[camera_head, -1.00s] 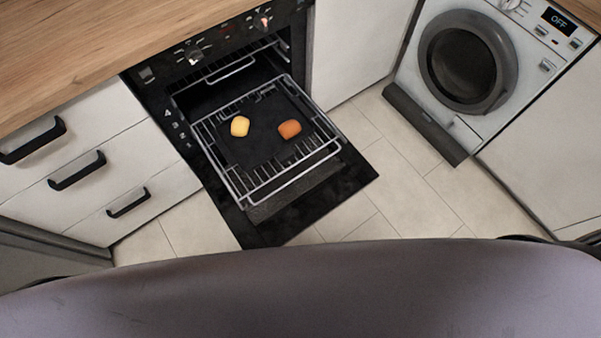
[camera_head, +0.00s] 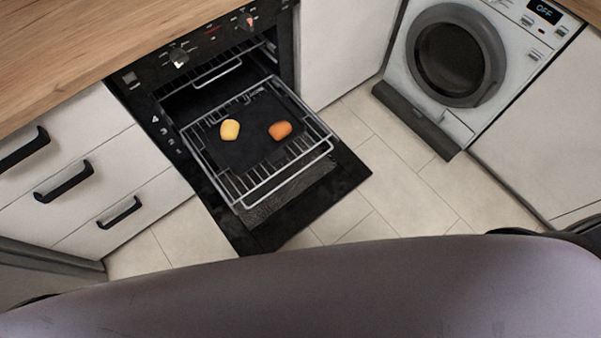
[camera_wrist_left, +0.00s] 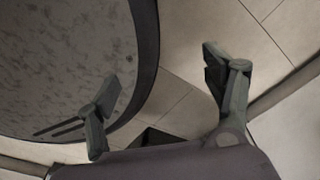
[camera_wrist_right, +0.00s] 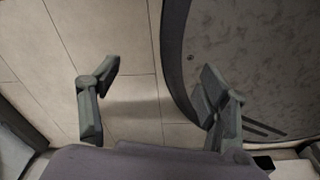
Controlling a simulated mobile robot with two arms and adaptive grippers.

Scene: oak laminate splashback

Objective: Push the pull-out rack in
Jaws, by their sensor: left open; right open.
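The pull-out rack (camera_head: 287,178) is a wire rack sticking out of the oven (camera_head: 204,93) over its lowered black door (camera_head: 335,188). A dark tray (camera_head: 254,133) lies on it, bearing a yellow food piece (camera_head: 230,130) and an orange one (camera_head: 280,130). My left gripper (camera_wrist_left: 160,85) is open and empty in the left wrist view, above the floor beside my round base. My right gripper (camera_wrist_right: 160,85) is open and empty in the right wrist view, also over floor and base. Neither gripper shows in the head view, and both are apart from the rack.
White drawers (camera_head: 75,180) with black handles stand left of the oven under a wooden worktop (camera_head: 70,45). A white cabinet panel (camera_head: 345,45) and a washing machine (camera_head: 455,60) stand to the right. Tiled floor (camera_head: 400,190) between them is clear.

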